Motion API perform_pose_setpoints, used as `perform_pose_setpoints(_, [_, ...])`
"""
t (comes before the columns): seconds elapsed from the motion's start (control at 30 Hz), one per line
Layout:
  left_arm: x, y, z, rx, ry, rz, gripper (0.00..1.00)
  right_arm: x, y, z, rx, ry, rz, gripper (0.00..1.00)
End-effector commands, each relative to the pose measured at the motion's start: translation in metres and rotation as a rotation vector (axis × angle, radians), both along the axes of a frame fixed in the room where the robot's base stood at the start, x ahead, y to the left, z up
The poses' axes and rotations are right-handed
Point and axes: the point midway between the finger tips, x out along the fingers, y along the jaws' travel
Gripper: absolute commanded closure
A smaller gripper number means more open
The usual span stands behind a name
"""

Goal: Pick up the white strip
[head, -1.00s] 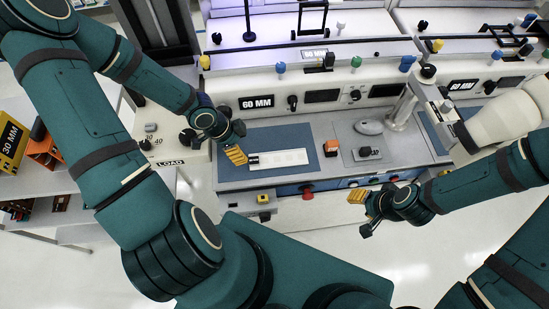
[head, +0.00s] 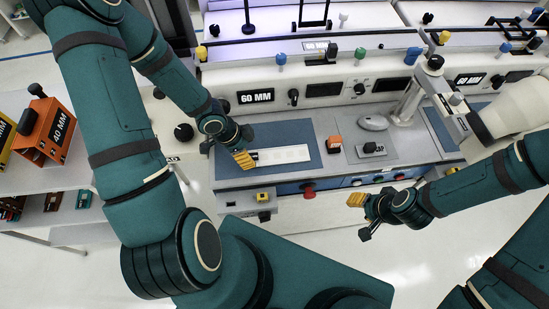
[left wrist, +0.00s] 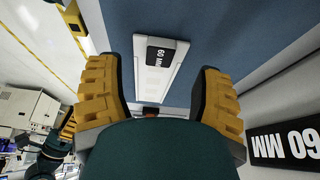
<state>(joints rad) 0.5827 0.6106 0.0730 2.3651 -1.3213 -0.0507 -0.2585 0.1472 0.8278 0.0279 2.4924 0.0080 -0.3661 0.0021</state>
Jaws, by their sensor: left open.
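The white strip (head: 282,154) lies flat on the blue mat (head: 297,134) of the machine's worktop.
An orange-topped block (head: 334,144), a grey mouse-like object (head: 373,123) and a black knob (head: 371,149) stand right of the strip. The machine's front panel (head: 327,92) rises behind. A red button (head: 309,192) is on the front edge. Orange boxes (head: 45,132) sit on the left shelf.

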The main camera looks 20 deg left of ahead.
Motion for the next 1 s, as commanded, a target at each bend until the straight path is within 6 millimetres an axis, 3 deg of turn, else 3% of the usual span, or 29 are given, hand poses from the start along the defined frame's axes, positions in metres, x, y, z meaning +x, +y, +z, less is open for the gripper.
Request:
perform_pose_setpoints(0.03, [0.001,-0.003,-0.011,0.000,-0.001,-0.002,0.33,0.000,0.000,-0.013,-0.001,0.000,0.000,0.53])
perform_pose_setpoints(0.23, [0.004,-0.009,-0.027,-0.001,-0.001,0.000,0.33,0.001,0.001,-0.033,-0.006,0.001,-0.002,0.53])
perform_pose_setpoints(0.63, [0.005,-0.011,-0.030,-0.001,0.000,0.001,0.33,0.001,0.002,-0.037,-0.007,0.001,-0.001,0.53])
perform_pose_setpoints(0.67, [0.005,-0.011,-0.030,-0.001,0.000,0.001,0.39,0.001,0.001,-0.037,-0.007,0.001,-0.001,0.53])
perform_pose_setpoints(0.83, [0.005,-0.011,-0.030,-0.001,0.000,0.001,0.98,0.001,0.002,-0.036,-0.007,0.001,-0.001,0.53])
perform_pose_setpoints(1.0, [0.005,-0.011,-0.030,-0.001,0.000,0.001,1.00,0.001,0.002,-0.037,-0.007,0.001,-0.001,0.53])
